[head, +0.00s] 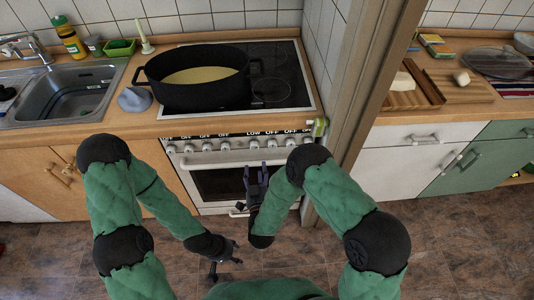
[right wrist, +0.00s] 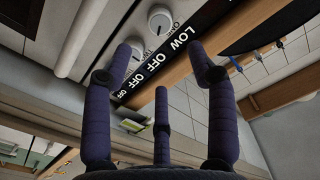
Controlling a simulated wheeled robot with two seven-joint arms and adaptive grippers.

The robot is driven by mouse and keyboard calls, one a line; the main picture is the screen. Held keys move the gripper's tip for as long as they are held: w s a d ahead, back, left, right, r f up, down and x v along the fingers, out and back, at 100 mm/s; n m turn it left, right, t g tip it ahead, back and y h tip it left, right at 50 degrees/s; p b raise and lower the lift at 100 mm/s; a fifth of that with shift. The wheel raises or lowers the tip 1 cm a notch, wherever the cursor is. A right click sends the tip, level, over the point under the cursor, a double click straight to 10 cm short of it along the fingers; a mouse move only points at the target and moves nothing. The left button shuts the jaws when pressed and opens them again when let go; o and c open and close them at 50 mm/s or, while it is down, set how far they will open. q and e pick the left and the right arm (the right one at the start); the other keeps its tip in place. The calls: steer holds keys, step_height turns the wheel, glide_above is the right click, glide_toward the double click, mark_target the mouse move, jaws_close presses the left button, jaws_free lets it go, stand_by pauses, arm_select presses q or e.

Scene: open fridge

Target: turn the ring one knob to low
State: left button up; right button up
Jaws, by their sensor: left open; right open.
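The stove front carries a row of several white knobs. In the head view the label above one knob (head: 254,143) right of centre reads LOW; the other readable labels say OFF. My right gripper (head: 265,168) is open and empty in front of the oven door, just below the knobs. In the right wrist view the open right gripper (right wrist: 162,62) has its fingers spread towards the panel. One knob (right wrist: 160,18) shows beyond them, and another is partly behind the left finger. My left gripper (head: 224,270) is open and empty, low over the floor.
A large black pot (head: 197,88) with yellowish contents stands on the cooktop (head: 288,88). The oven door handle (head: 230,162) runs below the knobs. A wall post (head: 363,100) stands right of the stove. A sink (head: 75,95) is at left.

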mark_target(254, 148)
steer(key=w+b, duration=0.1)
steer(key=w, duration=0.4)
steer(key=w+b, duration=0.2)
steer(key=w, duration=0.3)
steer(key=shift+w+a, duration=0.2)
steer(key=shift+w, duration=0.2)
steer(key=shift+c, duration=0.3)
steer(key=c, duration=1.1)
